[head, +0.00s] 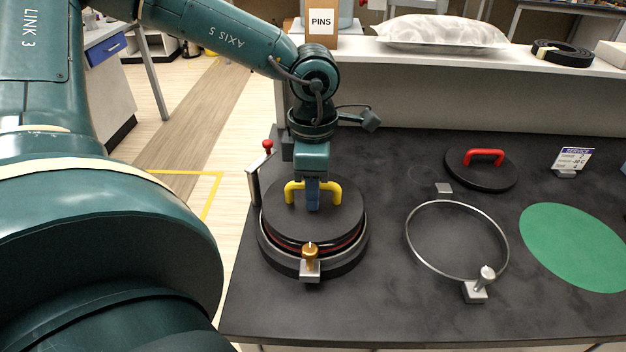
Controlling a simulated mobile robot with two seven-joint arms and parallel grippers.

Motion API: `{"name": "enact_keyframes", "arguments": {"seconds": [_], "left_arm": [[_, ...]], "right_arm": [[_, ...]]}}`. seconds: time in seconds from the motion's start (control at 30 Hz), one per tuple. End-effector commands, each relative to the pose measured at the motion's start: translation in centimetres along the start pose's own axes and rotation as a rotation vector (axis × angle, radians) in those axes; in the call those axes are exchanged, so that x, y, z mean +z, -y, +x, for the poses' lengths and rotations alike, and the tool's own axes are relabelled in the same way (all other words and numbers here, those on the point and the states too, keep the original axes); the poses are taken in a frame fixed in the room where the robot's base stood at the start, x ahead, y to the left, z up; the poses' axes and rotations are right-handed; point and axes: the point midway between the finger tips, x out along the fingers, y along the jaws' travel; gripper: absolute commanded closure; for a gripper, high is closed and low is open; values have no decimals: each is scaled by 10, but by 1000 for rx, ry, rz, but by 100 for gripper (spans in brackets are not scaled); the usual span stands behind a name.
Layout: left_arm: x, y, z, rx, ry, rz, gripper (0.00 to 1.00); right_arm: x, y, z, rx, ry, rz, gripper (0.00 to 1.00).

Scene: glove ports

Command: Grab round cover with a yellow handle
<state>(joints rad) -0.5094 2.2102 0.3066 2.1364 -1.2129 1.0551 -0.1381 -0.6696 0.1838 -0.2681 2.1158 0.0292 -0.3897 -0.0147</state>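The round black cover (285,222) with a yellow handle (334,192) sits level at the top of a dark round port (345,262) at the left of the bench. A thin red line shows under its edge. My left gripper (313,196) points straight down at the middle of the yellow handle. One blue finger shows in front of the handle bar; the other finger is hidden, so I cannot tell whether the grip is closed. My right gripper is not in view.
A brass-topped clamp (310,258) stands at the port's front and a red-knobbed post (254,178) at its back left. To the right are an empty metal ring (409,243), a black cover with a red handle (480,178), a green disc (570,247) and a sign (572,160).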

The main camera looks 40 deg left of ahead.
Motion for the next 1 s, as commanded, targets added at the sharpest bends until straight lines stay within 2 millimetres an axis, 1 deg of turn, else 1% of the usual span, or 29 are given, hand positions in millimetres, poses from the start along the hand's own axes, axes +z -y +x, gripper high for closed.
{"name": "enact_keyframes", "arguments": {"seconds": [0.03,0.37,0.83,1.0], "left_arm": [[0,0,0,0,0,0,73],[0,0,0,0,0,0,100],[0,0,-2,2,2,0,100],[1,-1,-11,4,4,-1,100]], "right_arm": [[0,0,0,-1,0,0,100],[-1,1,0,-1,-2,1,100],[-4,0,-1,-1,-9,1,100],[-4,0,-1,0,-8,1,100]]}}
